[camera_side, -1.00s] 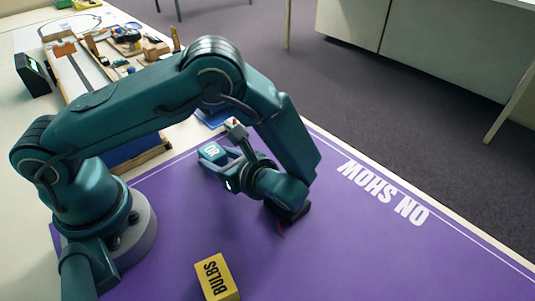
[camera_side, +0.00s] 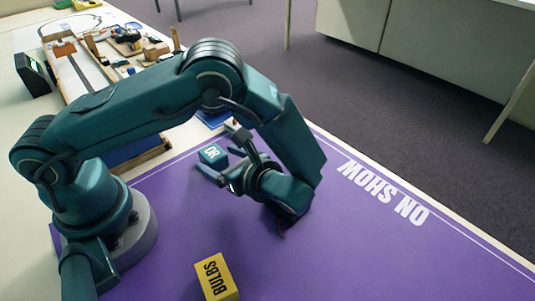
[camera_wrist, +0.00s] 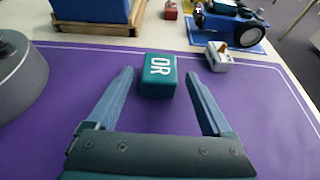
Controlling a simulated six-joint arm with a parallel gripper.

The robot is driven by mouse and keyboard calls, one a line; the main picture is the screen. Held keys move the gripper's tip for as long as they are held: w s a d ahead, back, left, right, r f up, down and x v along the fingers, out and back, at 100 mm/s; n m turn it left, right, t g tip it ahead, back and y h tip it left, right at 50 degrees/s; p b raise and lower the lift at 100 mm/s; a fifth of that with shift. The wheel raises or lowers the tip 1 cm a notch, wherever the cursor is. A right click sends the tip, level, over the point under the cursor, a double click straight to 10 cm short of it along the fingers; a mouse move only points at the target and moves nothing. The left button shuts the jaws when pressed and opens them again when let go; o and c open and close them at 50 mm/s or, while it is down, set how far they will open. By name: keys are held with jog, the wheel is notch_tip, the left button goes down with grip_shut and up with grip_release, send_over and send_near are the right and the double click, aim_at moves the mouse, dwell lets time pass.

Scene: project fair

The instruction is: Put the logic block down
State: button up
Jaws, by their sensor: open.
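The logic block is a teal block marked "OR" (camera_side: 212,154), and it also shows in the wrist view (camera_wrist: 158,76). It sits upright on the purple mat (camera_side: 330,240), near the mat's far edge line. My gripper (camera_side: 231,165) is open, with its fingers pointing toward the block. In the wrist view the two fingertips (camera_wrist: 159,73) lie to either side of the block, with clear gaps between them and it. The block's lower face is out of sight.
A yellow box marked "BULBS" (camera_side: 216,278) stands at the mat's front. The right of the mat is clear.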

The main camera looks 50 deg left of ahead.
jog(key=v, duration=1)
jog(key=shift+d+r, duration=0.3)
jog(key=shift+d, duration=0.05)
jog(key=shift+w+a+r+h, duration=0.1)
jog(key=shift+r+h, duration=0.15)
jog(key=shift+h, duration=0.05)
jog(key=s+a+r+n+t+h, duration=0.2)
jog(key=r+n+h, duration=0.3)
jog(key=n, duration=0.4)
jog(key=s+a+r+n+t+h, duration=0.3)
jog(key=s+r+n+h, duration=0.2)
jog(key=n+h, duration=0.3)
jog(key=shift+s+a+r+n+t, duration=0.25)
jog(key=shift+a+n+t, duration=0.1)
jog(key=shift+n, duration=0.15)
